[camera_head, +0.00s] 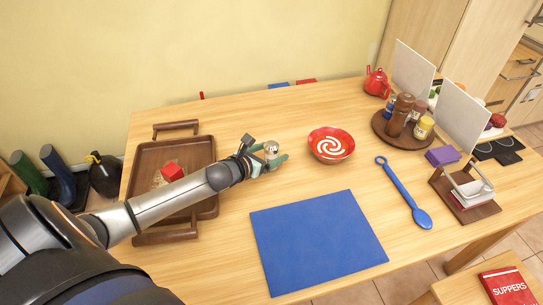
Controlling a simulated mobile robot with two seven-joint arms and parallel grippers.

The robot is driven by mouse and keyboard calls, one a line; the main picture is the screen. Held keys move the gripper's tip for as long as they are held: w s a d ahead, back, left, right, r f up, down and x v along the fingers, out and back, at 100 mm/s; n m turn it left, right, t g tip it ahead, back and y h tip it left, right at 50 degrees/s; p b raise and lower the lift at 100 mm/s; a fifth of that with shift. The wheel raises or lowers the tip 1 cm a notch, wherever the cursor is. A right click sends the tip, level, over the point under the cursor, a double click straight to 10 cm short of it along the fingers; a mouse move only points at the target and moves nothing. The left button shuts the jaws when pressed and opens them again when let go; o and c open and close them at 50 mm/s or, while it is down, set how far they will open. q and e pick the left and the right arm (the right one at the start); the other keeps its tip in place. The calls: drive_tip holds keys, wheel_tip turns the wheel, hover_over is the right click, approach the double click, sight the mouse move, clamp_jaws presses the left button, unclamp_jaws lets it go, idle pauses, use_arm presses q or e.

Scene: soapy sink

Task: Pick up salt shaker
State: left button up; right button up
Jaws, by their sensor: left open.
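The salt shaker (271,149), small with a shiny silvery round top, stands on the table left of the red bowl. My left gripper (268,158) reaches in from the left and is open, with its fingers at the shaker. The fingers partly hide the shaker's lower body, and I cannot tell whether they touch it. My right gripper is not in view.
A red bowl with a white swirl (331,146) is close on the right. A brown tray (146,165) lies under my left arm. A blue mat (318,240) and a blue spoon (403,190) lie in front. A round wooden board (379,121) holds a pepper mill (399,115).

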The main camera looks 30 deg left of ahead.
use_arm(q)
drive_tip(key=shift+w+f, duration=0.2)
drive_tip(key=shift+w, duration=0.4)
drive_tip(key=shift+c, duration=0.2)
clamp_jaws()
